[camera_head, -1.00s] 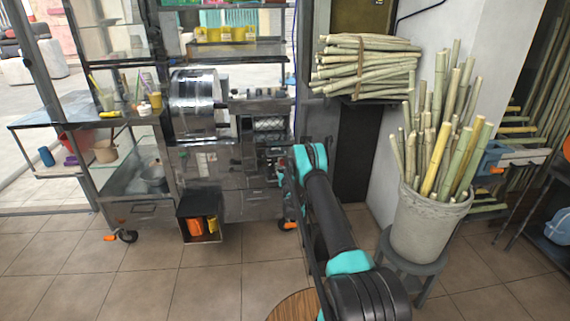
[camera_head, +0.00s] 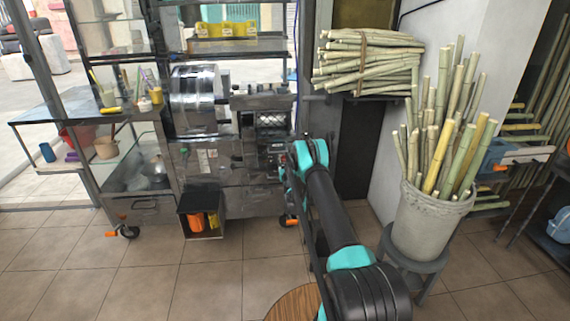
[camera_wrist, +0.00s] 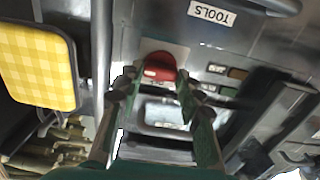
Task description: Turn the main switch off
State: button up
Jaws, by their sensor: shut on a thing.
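The main switch is a red knob (camera_wrist: 160,66) on a pale plate on the machine's grey panel, in the wrist view. My gripper (camera_wrist: 157,80) has its two fingers on either side of the knob and is shut on it. The knob's exact turn angle is hard to read. In the head view my gripper is at the front of the steel sugarcane press (camera_head: 215,165), low on its right side. My arm hides the switch and most of the fingers there.
A white "TOOLS" label (camera_wrist: 212,13) and small buttons (camera_wrist: 226,72) are near the knob. A yellow checked pad (camera_wrist: 36,65) is at left. A bucket of cane (camera_head: 425,225) on a stool (camera_head: 411,264) stands right of my arm. Tiled floor lies open at front left.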

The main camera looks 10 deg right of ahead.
jog(key=shift+n, duration=0.3)
jog(key=n, duration=0.3)
jog(key=shift+a+n, duration=0.1)
jog(key=shift+n, duration=0.2)
jog(key=n, duration=0.4)
jog(key=shift+f+n, duration=0.1)
jog(key=shift+n, duration=0.2)
jog(key=n, duration=0.4)
jog(key=shift+a, duration=0.1)
jog(key=shift+s+f+n, duration=0.1)
jog(key=shift+f+n, duration=0.05)
jog(key=shift+n, duration=2.35)
jog(key=o, duration=1.2)
jog(key=shift+c, duration=0.2)
jog(key=s, duration=0.7)
jog(key=shift+s, duration=0.25)
